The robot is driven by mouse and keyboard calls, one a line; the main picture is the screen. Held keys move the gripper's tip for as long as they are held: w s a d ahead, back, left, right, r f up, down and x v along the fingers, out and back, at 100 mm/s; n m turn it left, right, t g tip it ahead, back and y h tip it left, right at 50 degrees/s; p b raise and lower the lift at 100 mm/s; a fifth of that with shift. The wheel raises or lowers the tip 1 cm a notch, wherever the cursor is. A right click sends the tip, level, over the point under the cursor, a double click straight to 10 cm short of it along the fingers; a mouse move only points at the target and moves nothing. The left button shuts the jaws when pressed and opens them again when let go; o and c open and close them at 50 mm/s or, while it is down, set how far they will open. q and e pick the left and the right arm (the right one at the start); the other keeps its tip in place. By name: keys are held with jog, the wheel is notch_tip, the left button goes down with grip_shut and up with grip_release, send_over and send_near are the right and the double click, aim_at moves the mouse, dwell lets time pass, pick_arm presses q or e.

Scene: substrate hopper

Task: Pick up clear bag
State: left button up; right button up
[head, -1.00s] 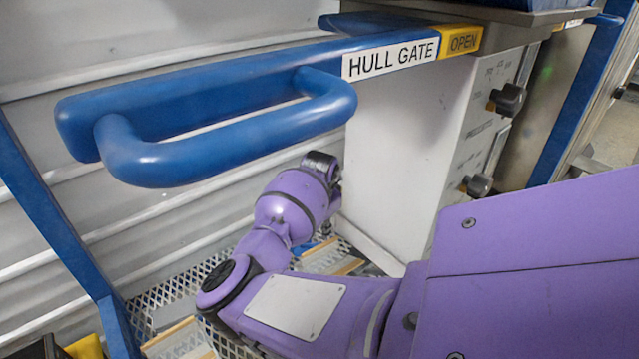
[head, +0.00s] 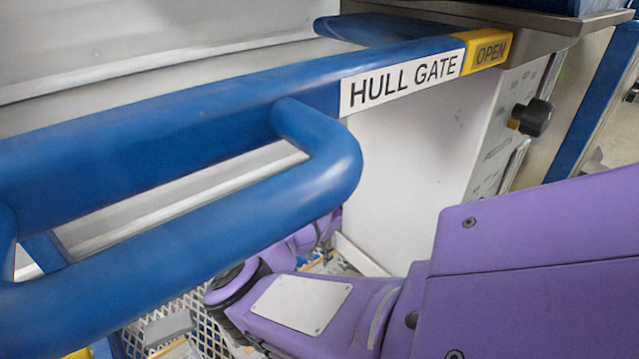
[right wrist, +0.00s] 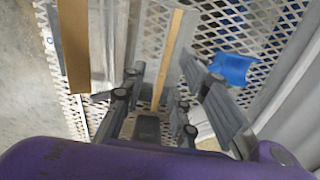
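In the right wrist view my right gripper (right wrist: 166,78) is open, with its two fingers spread and nothing seen between them but the area below. Below and ahead of the fingers lies a pale, see-through sheet-like item (right wrist: 112,42) with tan strips along it; it looks like the clear bag, though its outline is hard to make out. One tan strip runs between the fingertips. Whether the fingers touch the item I cannot tell. In the head view the blue handle covers my right gripper. My left gripper is in neither view.
A white wire-mesh shelf (right wrist: 275,50) lies under the items, with a blue piece (right wrist: 232,68) on it at right. A thick blue handle (head: 200,245) and a rail labelled HULL GATE (head: 402,84) cross above my right arm. A white cabinet (head: 415,160) stands behind it.

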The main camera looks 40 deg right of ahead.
aim_at(321, 271)
notch_tip(321, 271, down, 5)
jog(key=shift+w+r, duration=0.1)
jog(key=shift+w, duration=0.05)
grip_shut()
